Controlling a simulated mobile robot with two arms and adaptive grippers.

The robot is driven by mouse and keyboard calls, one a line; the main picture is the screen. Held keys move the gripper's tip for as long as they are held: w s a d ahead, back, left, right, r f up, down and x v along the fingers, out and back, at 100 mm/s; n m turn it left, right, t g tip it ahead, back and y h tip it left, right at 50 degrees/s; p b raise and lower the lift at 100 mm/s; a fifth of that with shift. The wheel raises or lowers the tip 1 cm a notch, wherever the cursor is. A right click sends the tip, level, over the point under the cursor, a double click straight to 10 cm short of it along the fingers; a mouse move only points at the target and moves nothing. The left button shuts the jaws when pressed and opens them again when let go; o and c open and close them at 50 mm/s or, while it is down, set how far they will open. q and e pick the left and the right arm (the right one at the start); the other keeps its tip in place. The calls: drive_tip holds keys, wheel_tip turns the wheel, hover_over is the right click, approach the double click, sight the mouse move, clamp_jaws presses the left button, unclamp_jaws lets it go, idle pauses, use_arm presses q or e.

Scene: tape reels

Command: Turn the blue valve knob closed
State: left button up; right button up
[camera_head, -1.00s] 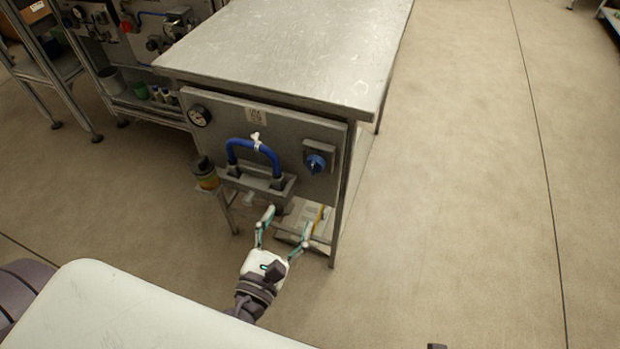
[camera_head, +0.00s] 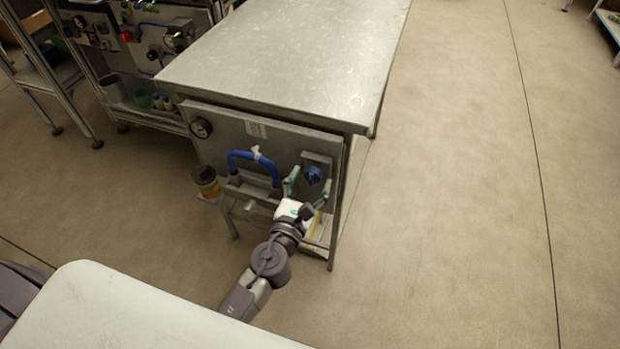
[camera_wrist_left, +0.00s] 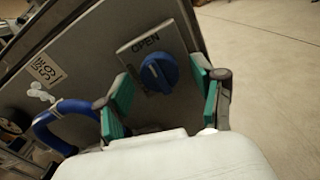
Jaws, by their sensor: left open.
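The blue valve knob (camera_head: 313,174) sits on a grey plate on the front panel of the metal bench. In the left wrist view the knob (camera_wrist_left: 158,72) shows a pale pointer line, and the plate above it reads "OPEN". My left gripper (camera_head: 308,183) is open in front of the panel, just below the knob. In the left wrist view its green-padded fingers (camera_wrist_left: 164,98) stand on either side of the knob, apart from it. The lower part of the plate's lettering is hidden behind the knob. My right gripper does not show.
A blue curved hose (camera_head: 253,156) arches on the panel left of the knob. The metal tabletop (camera_head: 290,60) is bare.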

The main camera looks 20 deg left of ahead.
use_arm(q)
drive_tip(key=c, duration=1.1)
drive_tip(key=shift+c, duration=0.2)
